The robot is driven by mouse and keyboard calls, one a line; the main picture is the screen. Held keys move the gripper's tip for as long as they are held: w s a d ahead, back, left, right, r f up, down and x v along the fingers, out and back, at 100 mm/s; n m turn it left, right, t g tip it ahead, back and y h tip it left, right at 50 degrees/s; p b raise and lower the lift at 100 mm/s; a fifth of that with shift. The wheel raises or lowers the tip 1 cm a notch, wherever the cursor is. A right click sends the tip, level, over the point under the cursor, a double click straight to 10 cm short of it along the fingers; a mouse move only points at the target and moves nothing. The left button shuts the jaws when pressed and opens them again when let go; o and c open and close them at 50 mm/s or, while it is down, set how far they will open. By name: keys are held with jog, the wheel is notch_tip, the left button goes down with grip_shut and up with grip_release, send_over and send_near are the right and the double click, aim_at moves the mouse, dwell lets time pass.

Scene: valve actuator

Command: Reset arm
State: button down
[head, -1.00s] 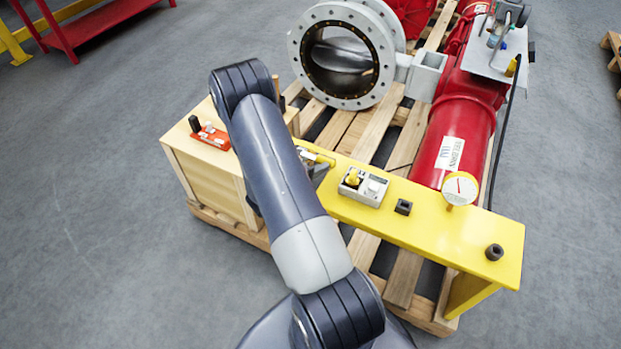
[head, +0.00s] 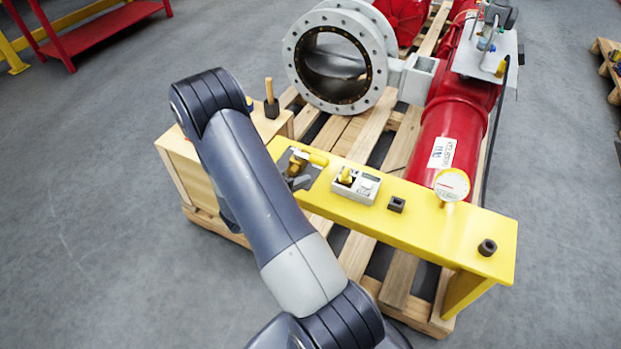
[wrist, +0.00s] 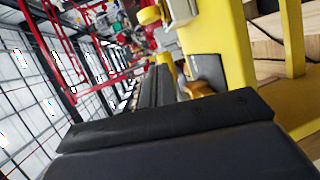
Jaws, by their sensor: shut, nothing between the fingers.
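My arm (head: 248,180) reaches up and left across the head view, bent at its dark elbow, over the wooden crate (head: 182,180). On the bench in the head view are a yellow-handled fitting (head: 308,158) on a dark plate, a grey box (head: 368,187) with a yellow knob, and a gauge (head: 452,184).
A red actuator cylinder (head: 455,125) and a grey round valve (head: 293,60) lie on a wooden pallet (head: 400,290). A dark socket (head: 397,205) and black ring (head: 487,247) are on the bench. A wooden-handled tool (head: 270,95) stands on the crate.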

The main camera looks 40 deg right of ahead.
jog(key=s+a+r, duration=0.1)
jog(key=s+a, duration=0.1)
jog(key=a, duration=0.3)
jog(key=shift+s+a+r, duration=0.2)
jog(key=shift+a+r, duration=0.05)
jog(key=shift+a, duration=0.15)
jog(key=shift+d, duration=0.1)
